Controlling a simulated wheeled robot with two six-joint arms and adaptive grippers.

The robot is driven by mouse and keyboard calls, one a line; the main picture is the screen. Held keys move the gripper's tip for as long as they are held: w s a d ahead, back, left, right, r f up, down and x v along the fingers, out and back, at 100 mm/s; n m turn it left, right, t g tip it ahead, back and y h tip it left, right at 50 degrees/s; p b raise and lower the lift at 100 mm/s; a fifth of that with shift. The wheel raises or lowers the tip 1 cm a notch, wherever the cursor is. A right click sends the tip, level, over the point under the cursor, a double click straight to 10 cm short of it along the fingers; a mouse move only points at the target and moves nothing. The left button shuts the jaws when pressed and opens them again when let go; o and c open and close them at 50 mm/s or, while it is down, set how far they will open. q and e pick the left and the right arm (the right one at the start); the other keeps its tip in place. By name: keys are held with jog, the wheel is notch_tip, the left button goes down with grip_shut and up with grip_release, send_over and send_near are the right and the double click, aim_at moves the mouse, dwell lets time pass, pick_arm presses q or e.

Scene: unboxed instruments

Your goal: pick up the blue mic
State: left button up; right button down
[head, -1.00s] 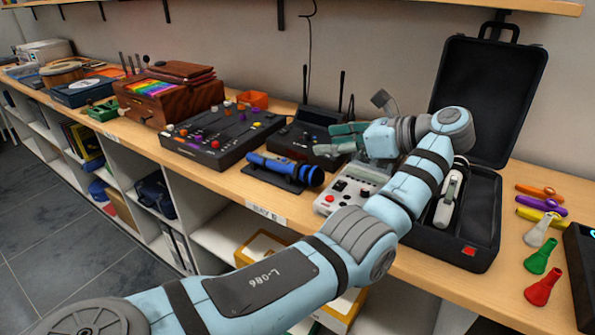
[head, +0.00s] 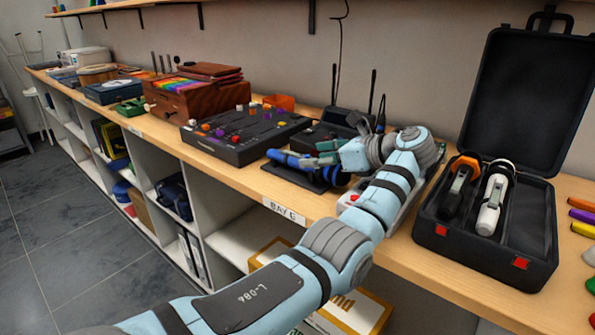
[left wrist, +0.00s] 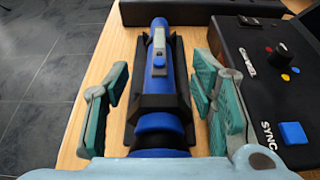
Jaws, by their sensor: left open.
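The blue mic (head: 282,157) lies on a low black cradle (head: 292,176) on the wooden shelf top. In the left wrist view the mic (left wrist: 158,88) runs lengthwise, with a grey switch panel on its body and a black-ringed end nearest me. My left gripper (head: 322,154) is at the mic, and its arm hides part of the area. In the left wrist view the gripper (left wrist: 158,92) is open, with one green-padded finger on each side of the mic and a gap to both. My right gripper is not in view.
A black receiver box (left wrist: 275,90) with antennas stands close beside the mic. A mixer (head: 240,140) lies to the left. An open black case (head: 470,247) with two devices stands to the right. The counter's front edge (head: 240,190) is near the mic.

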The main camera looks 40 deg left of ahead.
pick_arm(q)
jog(key=shift+x, duration=0.8)
jog(key=shift+s+a+f, duration=0.1)
jog(key=shift+a+f, duration=0.05)
jog(key=shift+a, duration=0.05)
jog(key=shift+d, duration=0.2)
jog(key=c, duration=0.5)
grip_shut()
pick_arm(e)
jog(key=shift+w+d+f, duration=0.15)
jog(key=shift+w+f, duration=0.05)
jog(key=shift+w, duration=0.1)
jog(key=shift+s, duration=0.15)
